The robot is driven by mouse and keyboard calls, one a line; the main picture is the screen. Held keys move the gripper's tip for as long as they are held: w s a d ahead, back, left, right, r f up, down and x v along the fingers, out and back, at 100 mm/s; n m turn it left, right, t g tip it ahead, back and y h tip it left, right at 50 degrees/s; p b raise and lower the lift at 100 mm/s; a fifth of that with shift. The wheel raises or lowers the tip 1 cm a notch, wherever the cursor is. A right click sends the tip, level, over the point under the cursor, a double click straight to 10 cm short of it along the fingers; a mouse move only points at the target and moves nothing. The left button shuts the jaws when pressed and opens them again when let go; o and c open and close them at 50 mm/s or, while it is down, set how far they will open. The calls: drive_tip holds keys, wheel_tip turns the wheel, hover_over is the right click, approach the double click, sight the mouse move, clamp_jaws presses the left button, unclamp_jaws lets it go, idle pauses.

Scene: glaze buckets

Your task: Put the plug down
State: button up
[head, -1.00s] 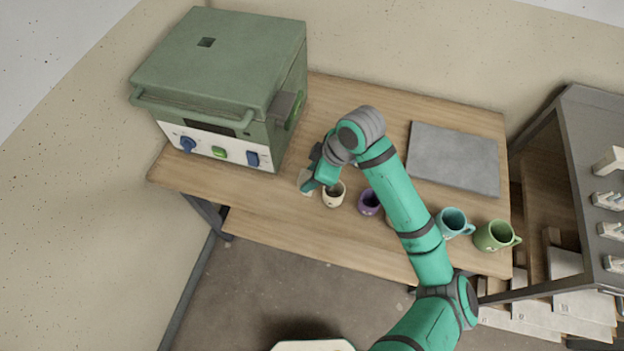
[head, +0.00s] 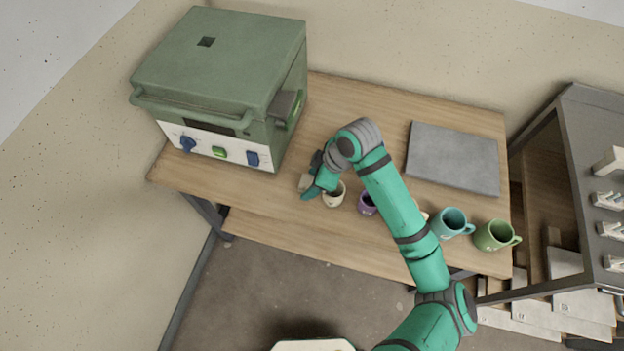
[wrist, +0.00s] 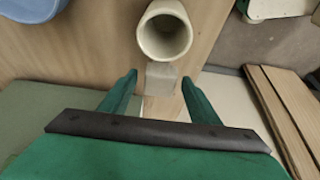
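The plug, a small pale greyish block, shows at the tip of my gripper near the front edge of the wooden table in the head view (head: 305,182). In the wrist view the plug (wrist: 161,76) lies between the tips of my two green fingers, with a narrow gap visible on either side. My gripper (wrist: 160,78) looks open around it. In the head view my gripper (head: 312,190) is low over the table and partly hides the plug. I cannot tell the exact contact of its underside.
A cream cup (head: 334,197) stands very close to the right of my gripper. A purple cup (head: 367,204), a teal mug (head: 450,223) and a green mug (head: 494,236) stand further right. A green kiln (head: 220,75) is at left; a grey slab (head: 453,158) lies at the back right.

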drive_tip(key=shift+d+r, duration=0.1)
drive_tip(key=shift+r, duration=0.45)
drive_tip(key=v, duration=1.1)
drive_tip(key=shift+r, duration=0.1)
